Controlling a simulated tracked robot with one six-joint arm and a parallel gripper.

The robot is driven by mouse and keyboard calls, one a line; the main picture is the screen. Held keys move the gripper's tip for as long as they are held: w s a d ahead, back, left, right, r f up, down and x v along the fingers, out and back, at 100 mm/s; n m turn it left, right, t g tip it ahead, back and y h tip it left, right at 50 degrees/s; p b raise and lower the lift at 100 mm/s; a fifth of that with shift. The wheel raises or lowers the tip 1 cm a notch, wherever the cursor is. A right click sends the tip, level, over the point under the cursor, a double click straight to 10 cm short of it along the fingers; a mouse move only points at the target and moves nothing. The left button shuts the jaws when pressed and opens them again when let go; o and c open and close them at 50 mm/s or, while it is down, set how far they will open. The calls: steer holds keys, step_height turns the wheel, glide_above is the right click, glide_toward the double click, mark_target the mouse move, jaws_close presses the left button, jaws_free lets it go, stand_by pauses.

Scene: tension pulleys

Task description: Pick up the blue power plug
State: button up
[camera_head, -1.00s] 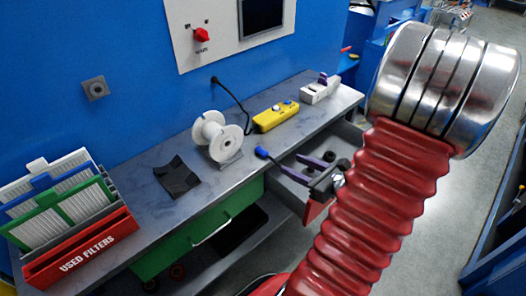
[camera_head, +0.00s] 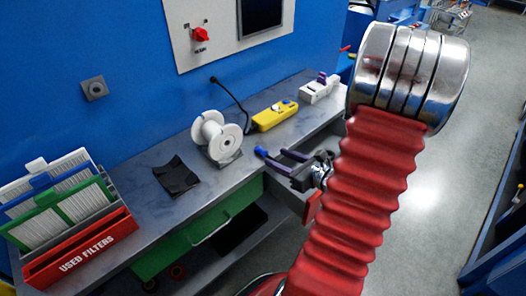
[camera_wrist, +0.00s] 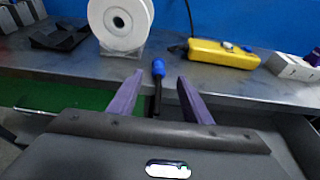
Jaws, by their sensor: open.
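The blue power plug (camera_head: 261,152) is at the front edge of the grey workbench. In the wrist view the blue plug (camera_wrist: 158,68) points away from me, and its black lower part hangs down over the bench edge. My gripper (camera_head: 277,155) is at the bench front with its purple fingers spread, close to the plug. In the wrist view my gripper (camera_wrist: 160,76) is open and empty, with one fingertip on either side of the plug's line. The plug appears just beyond the tips, near the middle of the gap. I cannot tell the exact depth.
A white spool (camera_head: 217,137) and a yellow power strip (camera_head: 275,116) with a black cable stand behind the plug. The workbench (camera_head: 140,199) also bears a black bracket (camera_head: 176,176) and a red filter bin (camera_head: 80,248). An open drawer (camera_wrist: 285,130) lies below right.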

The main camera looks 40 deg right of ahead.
mark_target(266, 153)
steer(key=shift+x, duration=1.15)
steer(key=shift+x, duration=2.55)
steer(key=shift+a, duration=0.1)
steer(key=shift+c, duration=0.7)
jaws_close()
